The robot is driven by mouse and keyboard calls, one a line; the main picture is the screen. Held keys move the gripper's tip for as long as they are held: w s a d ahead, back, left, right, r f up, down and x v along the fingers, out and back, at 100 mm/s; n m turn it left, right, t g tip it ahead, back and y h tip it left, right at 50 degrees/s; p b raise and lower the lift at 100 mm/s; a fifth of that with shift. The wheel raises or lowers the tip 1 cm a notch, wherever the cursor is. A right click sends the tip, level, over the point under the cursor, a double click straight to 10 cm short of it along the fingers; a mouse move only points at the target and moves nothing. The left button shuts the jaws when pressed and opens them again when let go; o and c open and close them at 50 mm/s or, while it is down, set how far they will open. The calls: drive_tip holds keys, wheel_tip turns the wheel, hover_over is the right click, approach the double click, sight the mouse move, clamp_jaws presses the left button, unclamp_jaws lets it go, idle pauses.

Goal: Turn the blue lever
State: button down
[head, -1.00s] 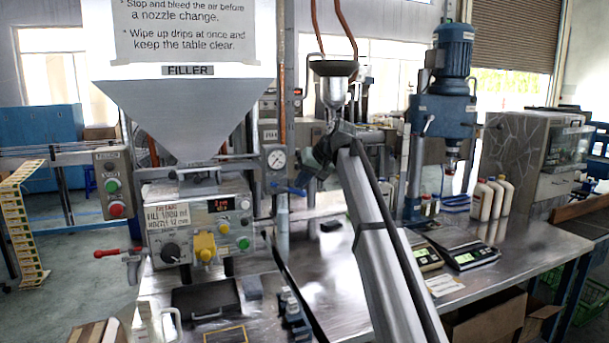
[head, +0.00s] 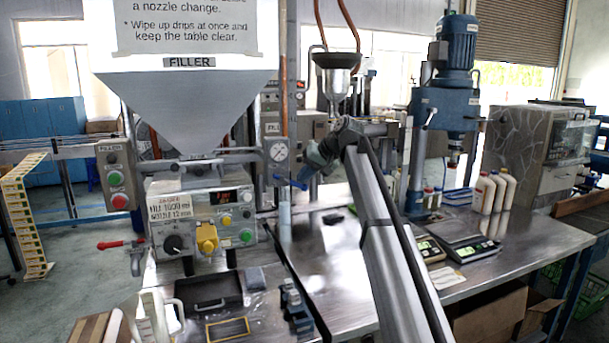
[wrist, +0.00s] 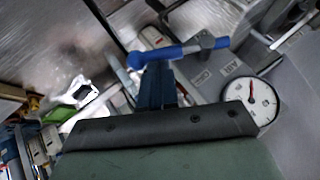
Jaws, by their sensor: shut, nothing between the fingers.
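The blue lever (head: 291,183) sits below the round gauge on the filler, right of its control box. In the wrist view the blue lever (wrist: 178,52) runs across the upper middle, its right end by a grey fitting beside the gauge. My gripper (head: 304,178) is close to the lever's right end in the head view. In the wrist view my shut, empty gripper (wrist: 156,72) has its blue fingertips just at the lever's left part, overlapping it in the picture. I cannot tell whether they touch.
The pressure gauge (head: 279,151) is just above the lever; it also shows in the wrist view (wrist: 262,100). The filler control box (head: 205,222) stands left, with a red-handled clamp (head: 112,244). A black tray (head: 208,293) lies in front.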

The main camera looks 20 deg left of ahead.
sight(301, 187)
wheel_tip(301, 187, down, 4)
drive_tip(key=m+g+y, duration=0.1)
drive_tip(key=y, duration=0.1)
drive_tip(key=m+g+y, duration=0.1)
drive_tip(key=y, duration=0.1)
drive_tip(key=shift+s+a+r+g, duration=0.1)
drive_tip(key=shift+s+r+g, duration=0.05)
drive_tip(key=shift+g, duration=0.25)
drive_tip(key=f+y, duration=0.1)
drive_tip(key=s+a+m+g+y, duration=0.1)
drive_tip(key=f+m+y, duration=0.1)
drive_tip(key=shift+s+a+f+g+y, duration=0.3)
drive_tip(key=shift+a+y, duration=0.05)
drive_tip(key=shift+y, duration=0.05)
drive_tip(key=shift+a+f, duration=0.1)
idle(0.4)
